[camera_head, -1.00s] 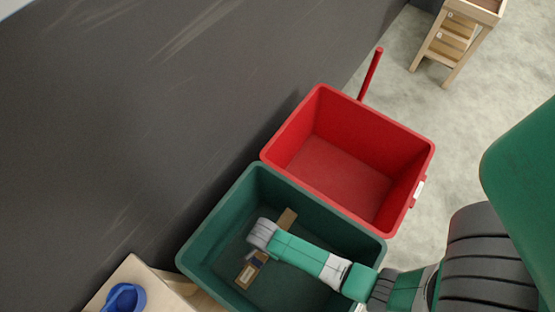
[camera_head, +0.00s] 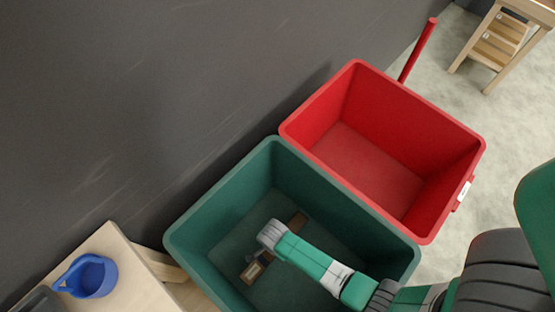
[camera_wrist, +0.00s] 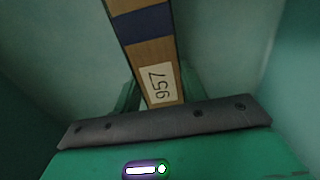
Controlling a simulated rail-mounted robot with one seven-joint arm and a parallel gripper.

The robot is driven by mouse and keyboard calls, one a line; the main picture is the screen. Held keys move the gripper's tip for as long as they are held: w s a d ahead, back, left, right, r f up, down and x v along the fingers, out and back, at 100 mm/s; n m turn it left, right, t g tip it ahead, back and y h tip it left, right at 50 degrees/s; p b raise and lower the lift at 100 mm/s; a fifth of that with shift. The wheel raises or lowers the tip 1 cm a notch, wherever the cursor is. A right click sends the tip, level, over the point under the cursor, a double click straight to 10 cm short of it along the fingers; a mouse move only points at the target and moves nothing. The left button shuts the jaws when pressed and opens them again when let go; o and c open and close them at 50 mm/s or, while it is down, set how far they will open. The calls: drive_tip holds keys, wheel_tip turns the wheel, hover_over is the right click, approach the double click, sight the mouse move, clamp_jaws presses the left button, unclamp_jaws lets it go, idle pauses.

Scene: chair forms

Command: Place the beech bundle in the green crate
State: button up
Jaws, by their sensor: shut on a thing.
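I cannot tell whether the bundle touches the crate floor.
An empty red crate (camera_head: 377,165) stands against the green crate's upper right side. A wooden table (camera_head: 115,255) with a blue cup (camera_head: 88,276) is at the lower left. A wooden rack (camera_head: 495,48) stands at the far right. A dark surface fills the upper left.

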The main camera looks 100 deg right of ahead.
drive_tip(key=shift+f+b, duration=1.2)
drive_tip(key=shift+f, duration=0.8)
drive_tip(key=shift+r, duration=0.15)
drive_tip(key=o, duration=1.2)
drive_tip(key=shift+c, duration=0.2)
wheel_tip(320, 180, up, 12)
drive_tip(key=p, duration=0.6)
drive_tip(key=shift+p, duration=0.3)
